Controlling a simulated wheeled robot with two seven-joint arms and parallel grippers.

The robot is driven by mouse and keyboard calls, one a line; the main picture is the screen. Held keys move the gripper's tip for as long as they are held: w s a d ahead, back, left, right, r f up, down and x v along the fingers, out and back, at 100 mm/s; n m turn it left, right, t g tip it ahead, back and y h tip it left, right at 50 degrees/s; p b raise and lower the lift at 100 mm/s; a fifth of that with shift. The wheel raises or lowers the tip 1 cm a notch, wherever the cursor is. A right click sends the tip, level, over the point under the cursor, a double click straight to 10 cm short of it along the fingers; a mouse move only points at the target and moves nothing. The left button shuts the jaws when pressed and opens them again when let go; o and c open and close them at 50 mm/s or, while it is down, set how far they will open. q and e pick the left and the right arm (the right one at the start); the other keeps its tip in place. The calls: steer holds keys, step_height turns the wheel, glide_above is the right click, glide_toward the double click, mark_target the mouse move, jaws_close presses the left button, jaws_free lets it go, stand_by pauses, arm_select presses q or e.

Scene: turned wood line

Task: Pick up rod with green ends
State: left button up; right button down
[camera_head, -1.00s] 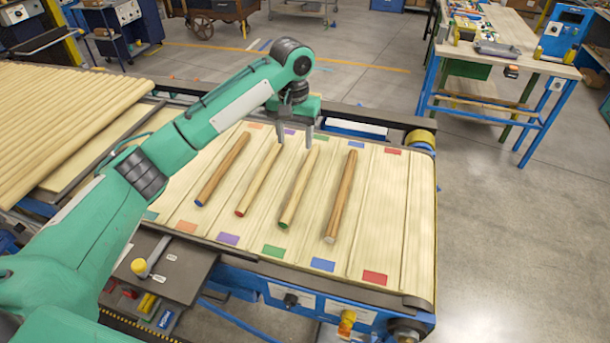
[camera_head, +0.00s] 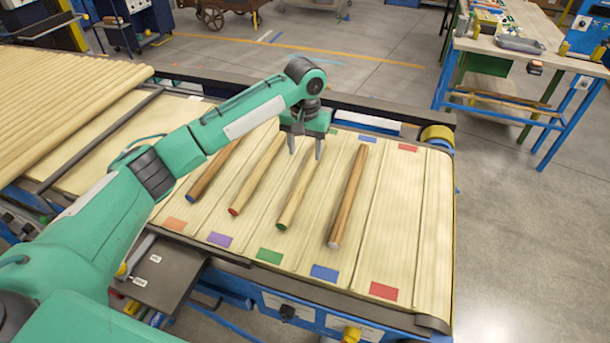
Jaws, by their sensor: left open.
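The rod with green ends (camera_head: 294,201) lies on the pale slatted conveyor bed, its near end cap green. Its far end is partly hidden by my left gripper (camera_head: 305,155). My left gripper is open and points down, with its two fingers on either side of the rod's far part in the picture. It holds nothing. I cannot tell how high the fingertips are above the rod. My right gripper is not in view.
A red-ended rod (camera_head: 252,183) lies to the left, then a blue-ended rod (camera_head: 206,178), partly behind my arm. A pale-ended rod (camera_head: 348,198) lies to the right. Colored patches mark the bed's edges. The bed's right side is bare. A workbench (camera_head: 510,45) stands beyond.

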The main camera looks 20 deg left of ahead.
mark_target(305, 174)
arm_select(q)
step_height(305, 174, down, 3)
steer(key=shift+w+f+p, duration=0.1)
steer(key=shift+f+p, duration=0.1)
steer(key=shift+p, duration=0.1)
steer(key=shift+f+p, duration=0.45)
steer(key=shift+p, duration=0.05)
steer(key=f, duration=0.1)
steer(key=f+p, duration=0.1)
steer(key=f, duration=0.1)
steer(key=shift+s+f+p, duration=0.2)
steer(key=shift+s+p, duration=0.05)
steer(key=shift+p, duration=0.1)
steer(key=shift+w+f, duration=0.1)
steer(key=shift+f, duration=0.4)
steer(key=c, duration=1.1)
jaws_close()
steer(key=shift+r, duration=0.1)
